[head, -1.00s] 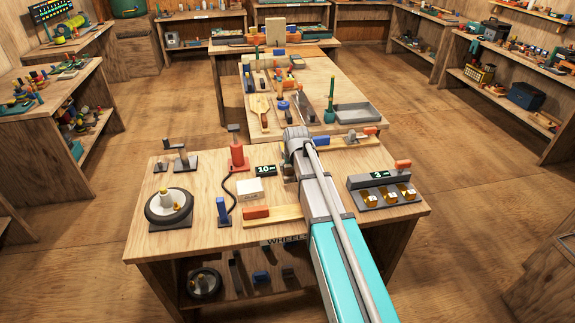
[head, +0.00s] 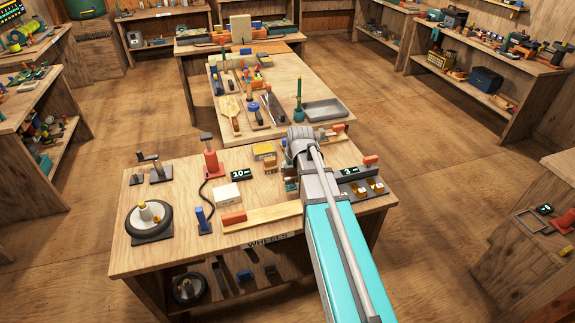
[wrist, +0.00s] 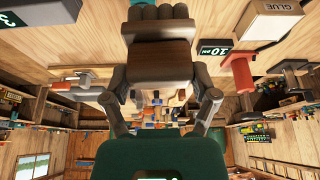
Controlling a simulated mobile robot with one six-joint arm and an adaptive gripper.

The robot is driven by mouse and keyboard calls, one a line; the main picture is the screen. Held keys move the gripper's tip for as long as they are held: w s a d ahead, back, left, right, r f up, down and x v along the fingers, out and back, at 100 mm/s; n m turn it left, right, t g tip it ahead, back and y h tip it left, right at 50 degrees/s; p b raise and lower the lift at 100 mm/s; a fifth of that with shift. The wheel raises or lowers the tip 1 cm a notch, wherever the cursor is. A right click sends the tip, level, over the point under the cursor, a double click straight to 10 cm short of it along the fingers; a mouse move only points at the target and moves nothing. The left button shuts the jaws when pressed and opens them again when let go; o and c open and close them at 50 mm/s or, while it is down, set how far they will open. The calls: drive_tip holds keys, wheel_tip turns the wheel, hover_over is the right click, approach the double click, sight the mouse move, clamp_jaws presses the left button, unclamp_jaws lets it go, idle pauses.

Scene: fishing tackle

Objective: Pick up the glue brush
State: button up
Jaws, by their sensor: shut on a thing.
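In the wrist view my gripper (wrist: 160,82) is shut on a brown wooden block-like piece with rounded grey parts beyond it. I take this to be the glue brush (wrist: 158,62), seen very close, so its full shape is unclear. In the head view my wrist and arm hide most of the gripper and the held thing, above the right part of the near bench (head: 180,235). A white box marked GLUE (wrist: 272,18) stands on the bench; it also shows in the head view (head: 227,195).
A red post-like tool (head: 211,158), a sign reading 10 (head: 240,173) and a yellow item (head: 264,152) stand near the arm. A wheel (head: 148,218) is at left. A grey compartment tray (head: 366,190) lies close right of my arm.

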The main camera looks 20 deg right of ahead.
idle(0.5)
drive_tip(key=o, duration=0.6)
drive_tip(key=shift+c, duration=0.2)
drive_tip(key=c, duration=0.4)
